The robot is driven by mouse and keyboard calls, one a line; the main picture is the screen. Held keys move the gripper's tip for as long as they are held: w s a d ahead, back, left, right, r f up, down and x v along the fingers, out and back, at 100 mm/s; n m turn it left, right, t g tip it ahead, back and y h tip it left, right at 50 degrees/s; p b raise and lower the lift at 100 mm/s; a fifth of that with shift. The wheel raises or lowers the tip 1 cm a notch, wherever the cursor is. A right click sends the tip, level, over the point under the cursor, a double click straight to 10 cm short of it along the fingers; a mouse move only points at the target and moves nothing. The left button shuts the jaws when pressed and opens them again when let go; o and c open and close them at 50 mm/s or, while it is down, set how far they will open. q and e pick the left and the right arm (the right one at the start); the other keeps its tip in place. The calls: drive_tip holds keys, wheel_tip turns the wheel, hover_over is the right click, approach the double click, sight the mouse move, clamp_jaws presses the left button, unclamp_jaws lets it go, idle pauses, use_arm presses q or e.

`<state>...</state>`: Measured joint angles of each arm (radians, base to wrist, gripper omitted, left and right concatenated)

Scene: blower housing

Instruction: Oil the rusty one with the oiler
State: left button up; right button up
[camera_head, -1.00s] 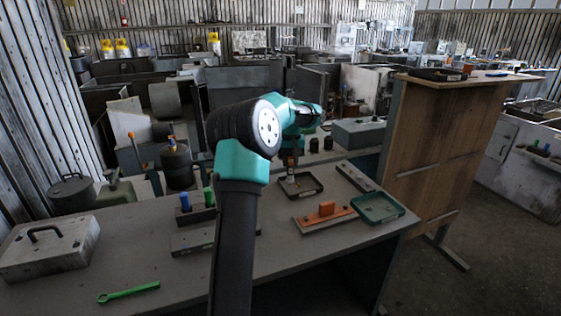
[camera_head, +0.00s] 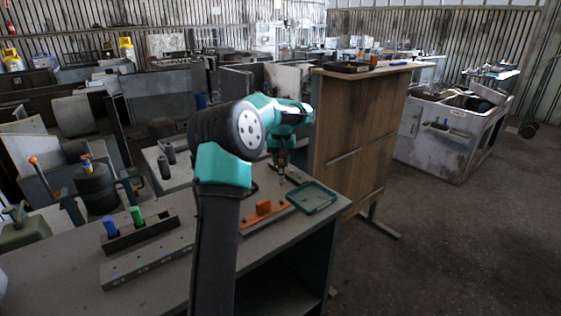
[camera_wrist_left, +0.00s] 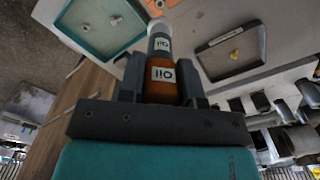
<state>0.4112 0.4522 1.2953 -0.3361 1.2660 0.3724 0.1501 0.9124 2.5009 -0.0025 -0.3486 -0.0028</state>
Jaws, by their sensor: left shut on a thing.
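My left gripper (camera_head: 282,160) hangs over the far right part of the bench, behind and left of the teal tray (camera_head: 312,198). The teal tray in that view (camera_wrist_left: 76,42) holds a small nut-like part (camera_wrist_left: 113,20). A dark-rimmed tray (camera_wrist_left: 238,73) on the other side holds a similar small part (camera_wrist_left: 235,55). The oiler is apart from both. My right gripper is not in view.
An orange block on a plate (camera_head: 263,208) lies left of the teal tray. A holder with blue and green pegs (camera_head: 140,232) stands at the left. A tall wooden panel (camera_head: 360,140) stands behind the right end of the bench. Open floor lies to the right.

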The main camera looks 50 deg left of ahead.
sight(281, 176)
use_arm(q)
drive_tip(key=shift+f, duration=0.1)
drive_tip(key=shift+f, duration=2.8)
drive_tip(key=shift+f, duration=0.6)
drive_tip(key=shift+r, duration=0.1)
drive_tip(key=shift+r, duration=3.45)
drive_tip(key=shift+s+a, duration=0.1)
